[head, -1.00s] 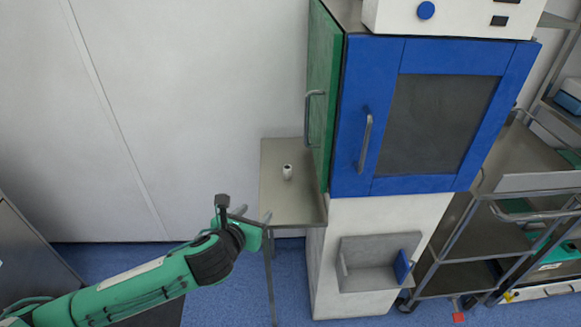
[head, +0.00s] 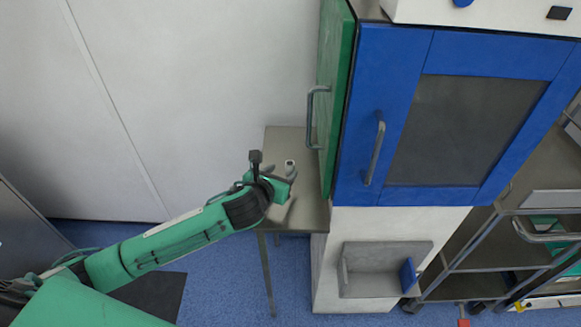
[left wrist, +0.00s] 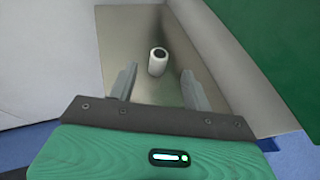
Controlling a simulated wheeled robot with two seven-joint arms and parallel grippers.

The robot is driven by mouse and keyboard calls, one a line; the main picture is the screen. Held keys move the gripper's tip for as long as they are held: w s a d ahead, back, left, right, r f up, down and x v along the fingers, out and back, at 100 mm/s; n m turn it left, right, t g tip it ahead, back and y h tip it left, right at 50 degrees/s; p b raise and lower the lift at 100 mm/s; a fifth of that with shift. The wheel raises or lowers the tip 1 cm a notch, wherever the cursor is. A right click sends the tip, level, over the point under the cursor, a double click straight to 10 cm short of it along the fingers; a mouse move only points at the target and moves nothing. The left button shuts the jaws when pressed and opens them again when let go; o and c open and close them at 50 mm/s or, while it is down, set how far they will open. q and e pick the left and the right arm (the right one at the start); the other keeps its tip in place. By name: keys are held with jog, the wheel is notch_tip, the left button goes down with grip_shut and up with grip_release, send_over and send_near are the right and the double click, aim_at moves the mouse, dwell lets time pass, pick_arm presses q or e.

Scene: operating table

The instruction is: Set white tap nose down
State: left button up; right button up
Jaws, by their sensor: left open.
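The white tap nose (head: 290,165) stands on a small metal side table (head: 283,142) beside the cabinet. In the left wrist view the tap nose (left wrist: 157,62) is a small white cylinder with a dark round opening on the end facing up. My left gripper (head: 281,171) is open at the near side of it. In the left wrist view the fingers of my left gripper (left wrist: 158,85) are spread, with the tap nose ahead of the gap and nothing between them. My right gripper is not in view.
A cabinet with a green side (head: 338,75) and a blue-framed door (head: 400,45) stands close right of the table, its side handle (head: 312,115) sticking out. A white wall (head: 200,80) is behind. A metal trolley (head: 490,240) stands at the right.

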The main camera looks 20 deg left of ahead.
aim_at(290, 163)
pick_arm(q)
jog(key=shift+w+f, duration=0.3)
jog(key=shift+w, duration=0.35)
jog(key=shift+w+f, duration=0.1)
jog(key=shift+w, duration=0.25)
jog(key=shift+w+d, duration=0.1)
jog(key=shift+w, duration=0.2)
jog(key=x, duration=0.4)
jog(key=shift+w+f, duration=0.1)
jog(key=shift+w, duration=0.1)
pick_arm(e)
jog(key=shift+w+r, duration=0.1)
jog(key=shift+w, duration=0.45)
pick_arm(q)
grip_shut()
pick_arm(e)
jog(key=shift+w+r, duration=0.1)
